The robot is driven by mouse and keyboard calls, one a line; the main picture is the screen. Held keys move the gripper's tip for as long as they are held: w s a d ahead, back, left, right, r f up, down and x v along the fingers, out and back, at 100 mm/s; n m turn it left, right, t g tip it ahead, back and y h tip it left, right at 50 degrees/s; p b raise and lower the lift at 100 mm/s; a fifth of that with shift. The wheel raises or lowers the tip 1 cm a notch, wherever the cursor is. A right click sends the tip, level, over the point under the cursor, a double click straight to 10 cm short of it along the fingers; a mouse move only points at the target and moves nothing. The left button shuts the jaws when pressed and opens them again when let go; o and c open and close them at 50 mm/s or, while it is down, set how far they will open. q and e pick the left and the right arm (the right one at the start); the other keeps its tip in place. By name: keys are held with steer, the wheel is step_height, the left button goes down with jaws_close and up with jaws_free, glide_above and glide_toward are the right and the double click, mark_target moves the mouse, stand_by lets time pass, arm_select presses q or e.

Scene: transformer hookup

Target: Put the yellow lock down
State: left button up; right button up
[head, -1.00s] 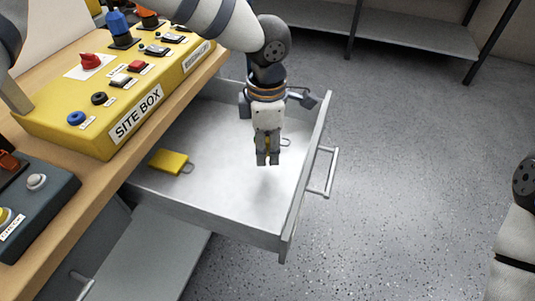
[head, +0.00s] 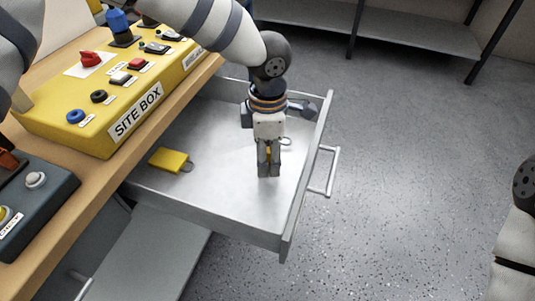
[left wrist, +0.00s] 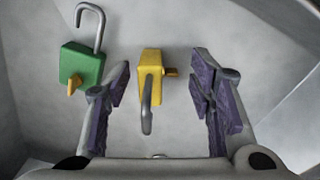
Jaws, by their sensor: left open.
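My left gripper (head: 269,172) points down into the open drawer and is open. In the left wrist view, a yellow lock (left wrist: 151,70) with a metal shackle and a small brass key sits between the spread fingers (left wrist: 163,88), with a gap on both sides. In the head view only a sliver of this lock shows between the fingers; whether it rests on the drawer floor is hard to tell. A green lock (left wrist: 82,66) with its own key lies left of it in the left wrist view. Another yellow lock (head: 169,160) lies at the drawer's left side. My right gripper is out of view.
The pale drawer (head: 215,200) has raised walls and a bar handle (head: 332,172) on its right. A yellow site box (head: 110,112) and a dark control box (head: 38,205) stand on the wooden bench left of it. Bare drawer floor lies around the gripper.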

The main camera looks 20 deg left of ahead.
mark_target(268, 153)
arm_select(q)
step_height(268, 153, up, 12)
steer(key=shift+f+p, duration=0.2)
steer(key=shift+p, duration=0.15)
